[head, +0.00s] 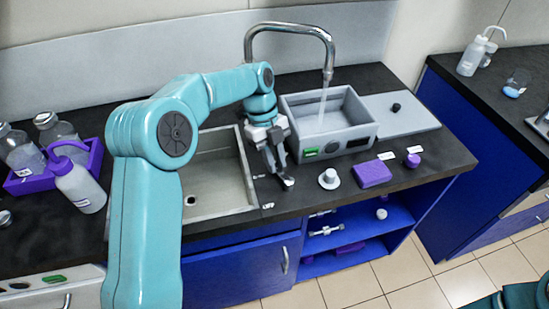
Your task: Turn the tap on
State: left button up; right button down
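The chrome gooseneck tap (291,27) arches over a grey basin (365,132) at the upper middle. A thin pale stream of water (323,101) falls from its spout into the basin. My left gripper (281,178) points down at the counter's front, between the steel sink (222,207) and the grey basin. Its fingertips are by a small dark and metallic piece, perhaps the tap's control; I cannot tell whether they touch it or how far apart they are. My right gripper is out of view; only a teal part of my arm shows at the lower right.
A white round piece (329,180), a purple block (372,174) and a small purple item (412,160) lie right of the gripper. A purple tray (30,183) with bottles and a wash bottle (80,187) stand left. Another counter (455,75) is at the right.

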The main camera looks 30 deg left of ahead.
pick_arm(q)
jog(key=o, duration=0.4)
jog(key=p+v, duration=0.5)
jog(key=v, duration=1.1)
jog(key=shift+a+r, duration=0.1)
jog(key=shift+r, duration=0.05)
